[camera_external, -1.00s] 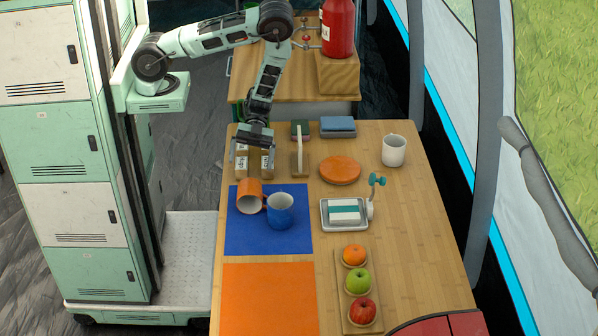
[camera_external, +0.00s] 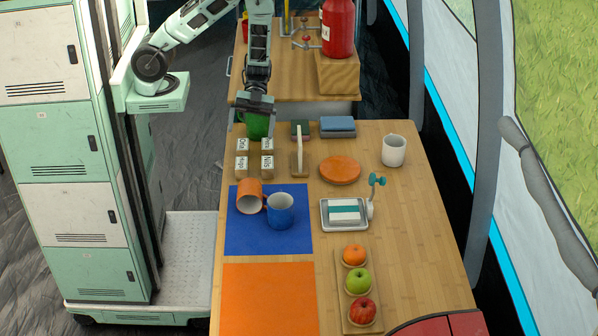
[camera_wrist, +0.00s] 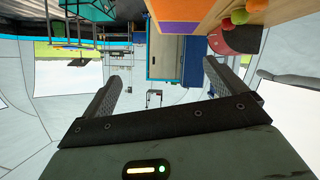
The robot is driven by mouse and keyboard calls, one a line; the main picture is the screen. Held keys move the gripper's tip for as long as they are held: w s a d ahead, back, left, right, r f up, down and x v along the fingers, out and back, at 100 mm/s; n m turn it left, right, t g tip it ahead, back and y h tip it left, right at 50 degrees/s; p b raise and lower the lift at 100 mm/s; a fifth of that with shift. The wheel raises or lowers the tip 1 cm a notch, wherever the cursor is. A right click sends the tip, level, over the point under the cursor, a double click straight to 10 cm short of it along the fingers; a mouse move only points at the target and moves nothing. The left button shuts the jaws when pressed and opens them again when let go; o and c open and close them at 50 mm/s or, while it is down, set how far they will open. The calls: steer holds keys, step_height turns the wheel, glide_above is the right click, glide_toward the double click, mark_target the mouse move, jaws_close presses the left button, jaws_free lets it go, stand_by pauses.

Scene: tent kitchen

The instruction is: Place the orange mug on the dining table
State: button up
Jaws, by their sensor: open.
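The orange mug (camera_external: 246,188) appears to lie on its side on the blue mat (camera_external: 245,242) on the dining table (camera_external: 420,240), its opening facing the camera. An upright blue mug (camera_external: 280,212) stands close at its right; I cannot tell if they touch. My gripper (camera_external: 257,108) is open and empty, over the table's far left end, well behind the orange mug. In the wrist view my two fingers (camera_wrist: 160,85) are spread with nothing between them. The orange mug cannot be made out there.
A green container (camera_external: 257,127) is partly hidden below my gripper. Small labelled blocks (camera_external: 242,165) stand in front of it. An orange mat (camera_external: 270,300), orange disc (camera_external: 340,170), soap tray (camera_external: 330,225), fruit board (camera_external: 345,313) and white cup (camera_external: 394,150) occupy the table. The right side is mostly clear.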

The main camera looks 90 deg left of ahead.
steer(key=w+d+f+m+t+y+b, duration=0.3)
steer(key=w+d+f+t+y+b, duration=0.2)
steer(key=w+d+f+y, duration=0.4)
steer(key=s+d+r+g+y+b, duration=0.1)
steer(key=s+r+y+b, duration=0.1)
steer(key=s+r+y, duration=0.4)
steer(key=s+d+r+g+y+b, duration=0.1)
steer(key=s+d+r+y+b, duration=0.15)
steer(key=s, duration=0.55)
glide_toward(246, 187)
steer(key=shift+n, duration=0.4)
steer(key=b+x, duration=0.1)
steer(key=x, duration=0.6)
steer(key=shift+f, duration=0.25)
steer(key=shift+w+b+x, duration=0.15)
steer(key=shift+b+x, duration=0.05)
steer(key=shift+x, duration=1.25)
steer(key=shift+w+b+x, duration=0.15)
steer(key=shift+x, duration=1.35)
steer(key=shift+d, duration=0.2)
